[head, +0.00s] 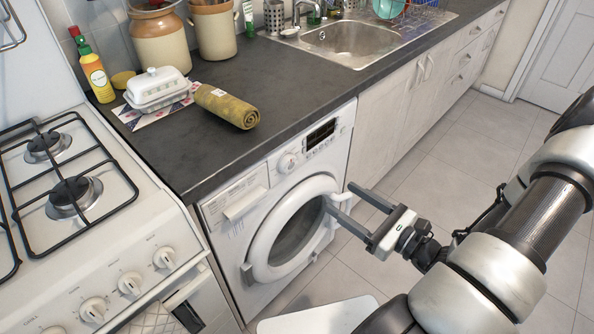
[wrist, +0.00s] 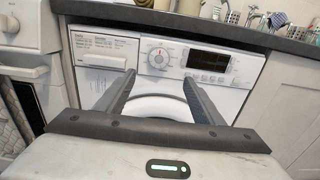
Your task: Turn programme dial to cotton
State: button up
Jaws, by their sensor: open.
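The white washer (head: 232,222) stands under the dark counter, its round door (head: 291,229) shut in front. The programme dial (head: 288,162) is a round white knob on the washer's top panel, left of the dark display (head: 321,133). In the wrist view the dial (wrist: 159,57) shows above and between the fingers, with marks around it too small to read. My gripper (head: 348,201) is open and empty in front of the washer, lower than the dial and apart from it. In the wrist view its fingers (wrist: 155,95) point toward the panel.
The detergent drawer (head: 245,203) is left of the dial. A white cooker with knobs (head: 130,283) stands at the left. The counter edge (head: 270,147) overhangs above the panel. A rolled towel (head: 228,106) and a butter dish (head: 158,88) lie on the counter. The floor at right is clear.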

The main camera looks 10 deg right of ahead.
aim_at(291, 164)
jog(key=b+x, duration=0.2)
jog(key=x, duration=1.4)
jog(key=shift+w+a+r+b, duration=0.1)
jog(key=shift+w+a+b, duration=0.05)
jog(key=shift+a+b, duration=0.15)
jog(key=shift+c, duration=0.2)
jog(key=c, duration=1)
